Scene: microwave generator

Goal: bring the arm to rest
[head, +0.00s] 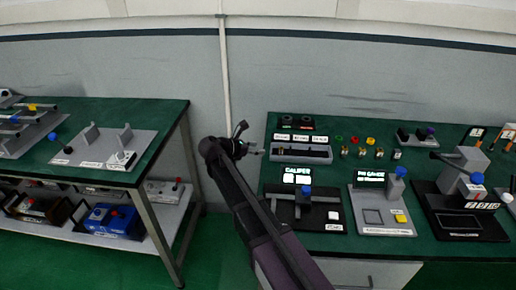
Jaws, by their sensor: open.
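My arm rises from the bottom of the head view, and my gripper (254,150) is at its far end. It is in the air in front of the gap between the two green tables. It points to the right, near the left edge of the right table (285,251). The jaws are small and dark in this view. They are open, and I see nothing between them.
A caliper station (335,214), a pin gauge station (371,212) and a black press-like fixture (437,215) stand on the right table. The left table (160,117) carries grey fixtures, with a lower shelf (150,236) below. A pipe (225,80) runs up the wall.

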